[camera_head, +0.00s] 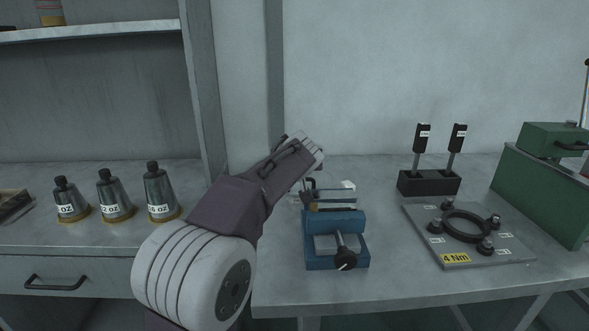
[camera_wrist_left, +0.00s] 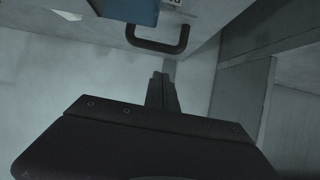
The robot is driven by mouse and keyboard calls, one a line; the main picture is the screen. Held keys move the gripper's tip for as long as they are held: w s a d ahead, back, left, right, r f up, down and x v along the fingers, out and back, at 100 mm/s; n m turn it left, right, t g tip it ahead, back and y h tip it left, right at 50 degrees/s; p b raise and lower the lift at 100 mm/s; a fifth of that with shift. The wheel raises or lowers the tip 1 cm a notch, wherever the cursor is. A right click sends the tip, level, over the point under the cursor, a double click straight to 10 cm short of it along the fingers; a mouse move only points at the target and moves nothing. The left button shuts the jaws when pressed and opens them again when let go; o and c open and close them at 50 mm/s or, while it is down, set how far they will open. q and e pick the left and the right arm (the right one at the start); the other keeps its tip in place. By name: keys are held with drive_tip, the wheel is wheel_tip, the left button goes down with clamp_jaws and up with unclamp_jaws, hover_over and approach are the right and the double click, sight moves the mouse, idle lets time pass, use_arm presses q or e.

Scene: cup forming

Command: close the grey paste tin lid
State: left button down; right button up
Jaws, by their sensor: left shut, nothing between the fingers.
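I cannot make out the grey paste tin or its lid in either view; my left arm covers part of the bench in the head view. My left gripper (camera_wrist_left: 163,88) shows in the wrist view with its dark fingers together and nothing between them. In the head view my left arm reaches up and right, and its wrist hangs above and behind the blue vise; the fingertips are hard to tell there. My right gripper is in neither view.
The blue vise (camera_head: 336,252) stands at the bench front. To its right are a 4 Nm plate with a black ring (camera_head: 420,233), a black holder (camera_head: 428,183) with two tools, and a green press (camera_head: 545,190). Several weighted cones (camera_head: 114,197) stand left. A dark handle (camera_wrist_left: 158,46) shows in the wrist view.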

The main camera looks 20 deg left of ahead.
use_arm(q)
drive_tip(key=shift+s+f, duration=0.1)
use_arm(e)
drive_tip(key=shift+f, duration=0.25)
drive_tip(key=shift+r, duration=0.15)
use_arm(q)
wheel_tip(320, 180, up, 4)
drive_tip(key=p, duration=0.3)
drive_tip(key=shift+d+p, duration=0.1)
drive_tip(key=shift+p, duration=0.3)
drive_tip(key=s+d+f+b, duration=0.1)
drive_tip(key=s+d, duration=0.3)
drive_tip(key=s, duration=0.4)
drive_tip(key=shift+f+b, duration=0.25)
drive_tip(key=shift+b, duration=0.45)
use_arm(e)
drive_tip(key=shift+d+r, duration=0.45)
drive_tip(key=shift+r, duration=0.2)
use_arm(q)
drive_tip(key=shift+s, duration=0.1)
